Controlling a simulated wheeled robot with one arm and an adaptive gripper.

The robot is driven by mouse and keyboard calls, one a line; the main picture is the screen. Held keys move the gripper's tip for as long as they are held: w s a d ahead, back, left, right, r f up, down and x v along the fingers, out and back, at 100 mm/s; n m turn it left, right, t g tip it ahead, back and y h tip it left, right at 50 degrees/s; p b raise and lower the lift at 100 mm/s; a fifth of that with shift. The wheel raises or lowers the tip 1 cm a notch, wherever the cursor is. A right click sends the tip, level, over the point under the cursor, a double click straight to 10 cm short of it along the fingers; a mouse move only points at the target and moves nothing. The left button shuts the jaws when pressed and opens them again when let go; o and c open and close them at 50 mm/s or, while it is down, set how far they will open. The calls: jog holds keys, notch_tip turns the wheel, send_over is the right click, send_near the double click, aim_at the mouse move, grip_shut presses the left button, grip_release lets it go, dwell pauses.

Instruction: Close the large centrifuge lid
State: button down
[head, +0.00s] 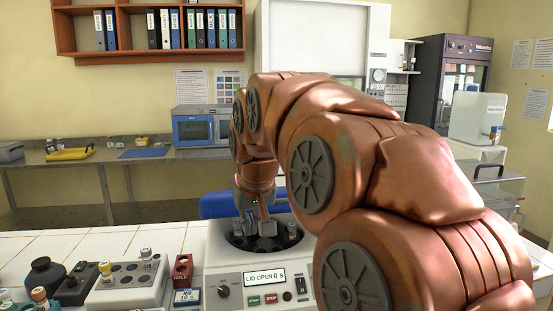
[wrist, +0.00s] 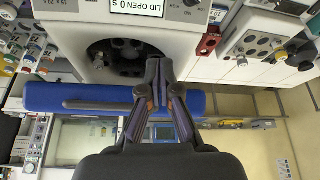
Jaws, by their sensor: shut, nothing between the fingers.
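The large centrifuge (head: 232,262) is a white box on the tiled bench, and its display reads "LID OPEN 0 s". Its blue lid (head: 216,205) stands raised behind the open bowl, partly hidden by my arm. In the wrist view the lid (wrist: 70,97) shows nearly edge-on as a blue bar, and the dark rotor bowl (wrist: 104,56) is uncovered. My gripper (head: 262,230) points down in front of the bowl's rear part in the head view. In the wrist view my gripper (wrist: 163,68) is shut and empty, its fingers overlapping the lid. I cannot tell whether they touch it.
A back bench (head: 100,158) carries a blue-fronted oven (head: 200,127). My arm hides much of the right side.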

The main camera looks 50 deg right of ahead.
jog(key=s+d+r+m+t+h+p, duration=0.1)
jog(key=d+r+p, duration=0.25)
jog(key=r, duration=0.45)
jog(key=s+d+r+m+h+p, duration=0.1)
jog(key=d+r+p, duration=0.25)
jog(key=r, duration=0.45)
jog(key=p+x, duration=0.2)
jog(key=x, duration=0.9)
jog(key=shift+w+d, duration=0.15)
jog(key=shift+d, duration=0.05)
jog(key=shift+s+a+f+p, duration=0.15)
jog(key=shift+f+p, duration=0.2)
jog(key=shift+f, duration=0.5)
jog(key=shift+s+a+f+p, duration=0.1)
jog(key=shift+f+p, duration=0.2)
jog(key=shift+f, duration=0.6)
jog(key=shift+f, duration=0.1)
jog(key=s+a+f+b, duration=0.1)
jog(key=s+f+b, duration=0.1)
jog(key=f+b, duration=0.4)
jog(key=s+a+f+t+b, duration=0.1)
jog(key=s+a+f+b, duration=0.1)
jog(key=f+b, duration=0.4)
notch_tip(320, 180, down, 2)
jog(key=shift+f+t+h+b, duration=0.15)
jog(key=shift+t+h+b, duration=0.15)
jog(key=shift+s+a, duration=0.15)
